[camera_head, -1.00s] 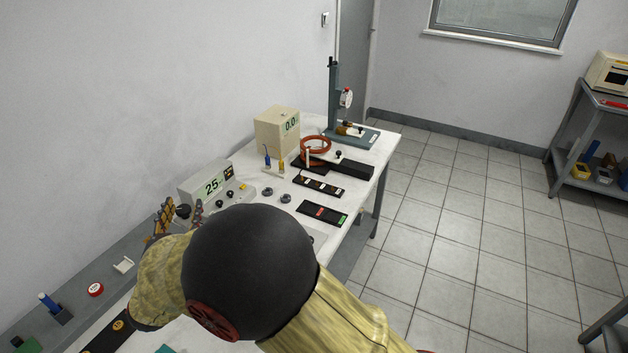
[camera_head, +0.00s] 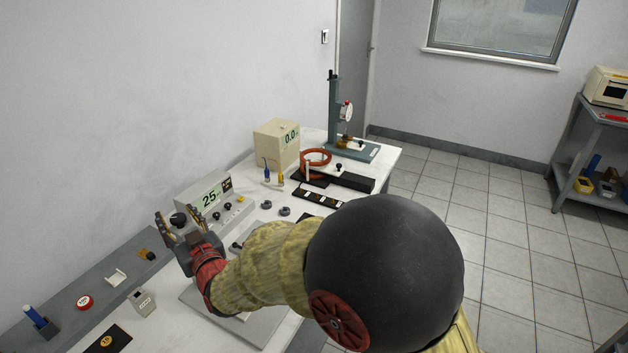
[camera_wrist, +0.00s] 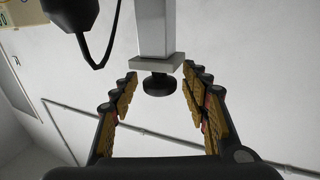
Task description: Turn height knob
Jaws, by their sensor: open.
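The height knob appears to be the black round knob (camera_wrist: 158,85) at the end of a pale square post (camera_wrist: 152,28) with a grey collar in the wrist view. In the head view a dark knob (camera_head: 178,219) shows between my fingers, left of the meter reading 25. In the head view my gripper (camera_head: 177,217) is at the back of the bench, partly hidden by my wrist.
The meter (camera_head: 208,197) stands just right of my gripper. A black part with a cable (camera_wrist: 72,14) hangs close to the post. A beige box (camera_head: 276,145) and a dial-gauge stand (camera_head: 334,105) are farther along the bench. A small grey device (camera_head: 142,301) lies near the front left.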

